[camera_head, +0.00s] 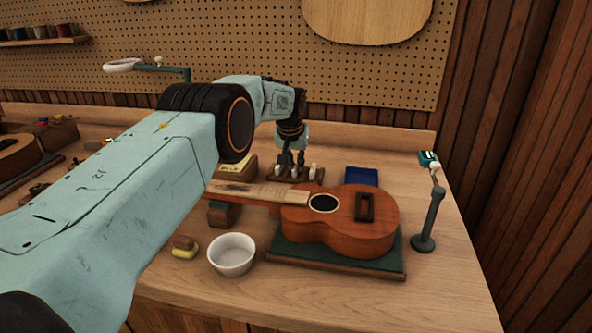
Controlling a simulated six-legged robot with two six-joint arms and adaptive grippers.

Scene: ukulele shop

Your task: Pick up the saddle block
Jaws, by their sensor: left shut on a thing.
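My left arm comes in from the left, and its gripper (290,166) points down behind the ukulele. It is shut on a small dark wooden block (306,179) with several white-tipped pieces standing in it, which I take for the saddle block. The fingers cover part of the block, and the ukulele hides its lower edge, so I cannot tell whether it touches the bench. The ukulele (298,222) lies face up on a dark green mat (335,262), neck to the left. My right gripper is not in view.
A blue box (361,176) is behind the ukulele. A stand (424,241) is at the right. Bare bench (445,290) lies at front right.

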